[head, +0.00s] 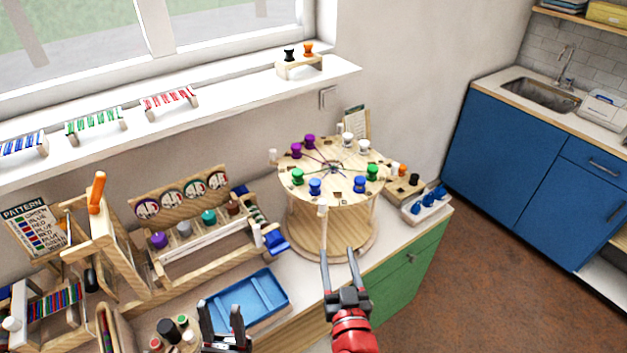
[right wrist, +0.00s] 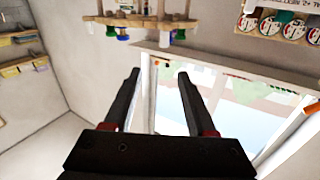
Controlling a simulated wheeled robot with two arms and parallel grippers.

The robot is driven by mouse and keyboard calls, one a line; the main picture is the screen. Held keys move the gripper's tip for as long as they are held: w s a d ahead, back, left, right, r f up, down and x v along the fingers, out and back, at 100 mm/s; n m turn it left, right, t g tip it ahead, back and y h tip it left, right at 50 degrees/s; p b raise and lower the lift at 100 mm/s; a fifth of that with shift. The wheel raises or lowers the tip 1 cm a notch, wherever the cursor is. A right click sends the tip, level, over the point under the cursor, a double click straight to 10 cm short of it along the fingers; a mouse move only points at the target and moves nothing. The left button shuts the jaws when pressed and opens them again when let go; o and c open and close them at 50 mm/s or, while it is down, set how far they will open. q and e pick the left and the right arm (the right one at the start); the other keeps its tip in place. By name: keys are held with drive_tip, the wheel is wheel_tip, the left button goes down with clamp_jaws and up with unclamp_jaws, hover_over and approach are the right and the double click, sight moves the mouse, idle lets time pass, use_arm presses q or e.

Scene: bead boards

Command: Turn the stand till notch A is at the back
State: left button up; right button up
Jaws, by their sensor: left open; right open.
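The round wooden stand (head: 333,240) is on the right end of the counter. Its top disc carries purple, white, green and blue spools, with thin threads running to the middle. Notch A's letter is too small to read. My right gripper (head: 338,256) is open and empty, in front of the stand's lower part; contact cannot be told. The stand also shows at the top of the right wrist view (right wrist: 150,20). My left gripper (head: 222,308) is open at the bottom, away from the stand.
A blue tray (head: 245,298) lies left of my right gripper. A rack with coloured spools (head: 190,222) is further left. A block with blue spools (head: 425,203) is close to the stand's right. The window sill (head: 220,95) runs behind.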

drive_tip(key=b, duration=0.6)
approach(323, 204)
drive_tip(key=w, duration=0.3)
drive_tip(key=w+a+p, duration=0.1)
drive_tip(key=w, duration=0.2)
drive_tip(key=w+p, duration=0.1)
drive_tip(key=w, duration=0.2)
drive_tip(key=shift+a+r, duration=0.1)
drive_tip(key=shift+a, duration=0.05)
drive_tip(key=shift+w+a+p, duration=0.15)
drive_tip(key=shift+w+p, duration=0.15)
drive_tip(key=shift+w, duration=0.7)
clamp_jaws()
